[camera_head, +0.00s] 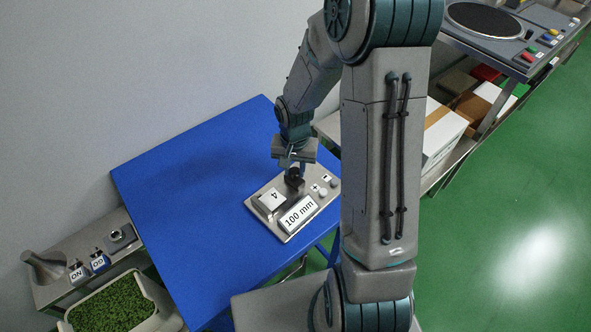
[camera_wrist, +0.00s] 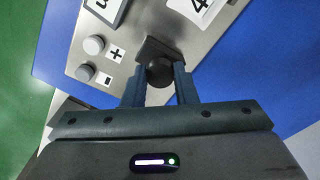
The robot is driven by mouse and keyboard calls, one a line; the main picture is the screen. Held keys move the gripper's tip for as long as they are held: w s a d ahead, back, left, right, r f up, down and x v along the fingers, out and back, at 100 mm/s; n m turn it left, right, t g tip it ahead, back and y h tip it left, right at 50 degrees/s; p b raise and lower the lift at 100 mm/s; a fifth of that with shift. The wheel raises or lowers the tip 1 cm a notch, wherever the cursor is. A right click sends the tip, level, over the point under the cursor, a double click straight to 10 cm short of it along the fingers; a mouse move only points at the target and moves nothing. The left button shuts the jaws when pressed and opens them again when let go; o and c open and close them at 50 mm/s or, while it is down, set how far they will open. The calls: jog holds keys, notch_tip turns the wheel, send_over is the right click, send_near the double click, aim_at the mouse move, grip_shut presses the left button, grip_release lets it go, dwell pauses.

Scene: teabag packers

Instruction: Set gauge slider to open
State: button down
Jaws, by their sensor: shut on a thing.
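The gauge (camera_head: 311,224) is a grey metal panel on the blue table, with a tile marked 4, a display reading 100 mm, and plus and minus buttons. Its slider (camera_head: 293,180) is a black knob near the panel's back edge. The slider knob also shows in the wrist view (camera_wrist: 160,72), with a dark square block behind it. My gripper (camera_head: 294,166) comes down on it from above. In the wrist view my gripper (camera_wrist: 160,82) has its two fingers shut on the knob, one on each side. The slider's track and any open marking are hidden or not readable.
The blue table (camera_head: 185,185) has free room left of the gauge. A metal bench (camera_head: 95,265) with a tray of green leaves (camera_head: 115,305) stands at the lower left. A shelf with white boxes (camera_head: 440,135) stands on the right, and a wall runs behind.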

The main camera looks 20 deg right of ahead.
aim_at(296, 170)
jog(key=shift+w+d, duration=0.1)
jog(key=shift+d, duration=0.1)
jog(key=c, duration=1.1)
grip_release()
jog(key=shift+d, duration=0.1)
jog(key=shift+c, duration=0.2)
notch_tip(296, 170, up, 14)
jog(key=shift+b, duration=0.3)
jog(key=shift+f, duration=0.1)
